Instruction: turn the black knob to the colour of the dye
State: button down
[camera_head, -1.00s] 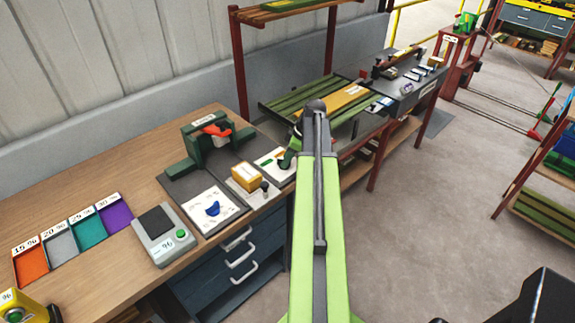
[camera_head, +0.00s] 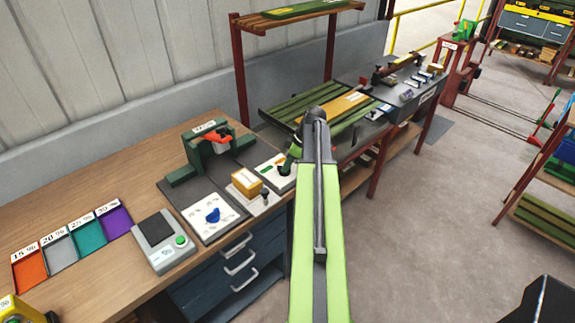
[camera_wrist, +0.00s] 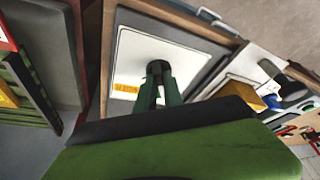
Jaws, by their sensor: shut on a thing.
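A white panel (camera_wrist: 190,52) lies on the bench beneath my gripper, and it also shows in the head view (camera_head: 262,160). My gripper (camera_wrist: 158,84) has its two dark green fingers closed together around the black knob (camera_wrist: 158,66) near the middle of this panel. The fingers hide most of the knob, and its pointing direction cannot be told. A yellow label (camera_wrist: 126,88) is on the panel left of the fingers. In the head view my gripper (camera_head: 285,167) is partly hidden by my arm. No dye can be told for certain.
Beside the panel are a yellow-brown box (camera_head: 246,182) and a white plate with a blue knob (camera_head: 213,215). Orange (camera_head: 30,270), grey, teal and purple trays with percent labels lie at left. A grey scale (camera_head: 160,240) and a green stand with an orange lever (camera_head: 212,143) are nearby.

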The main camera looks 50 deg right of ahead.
jog(key=m, duration=0.1)
jog(key=m+h, duration=0.1)
jog(key=m, duration=0.1)
jog(key=shift+s+a, duration=0.15)
jog(key=shift+a, duration=0.1)
jog(key=m, duration=0.2)
jog(key=m+h, duration=0.1)
jog(key=m, duration=0.1)
jog(key=shift+a+h, duration=0.15)
jog(key=shift+h, duration=0.15)
jog(key=m+h, duration=0.1)
jog(key=m, duration=0.2)
jog(key=shift+a, duration=0.15)
jog(key=shift+m+g+h, duration=0.3)
jog(key=shift+m+h, duration=0.4)
jog(key=shift+m, duration=1.2)
jog(key=c, duration=1.5)
grip_release()
jog(key=shift+o, duration=0.2)
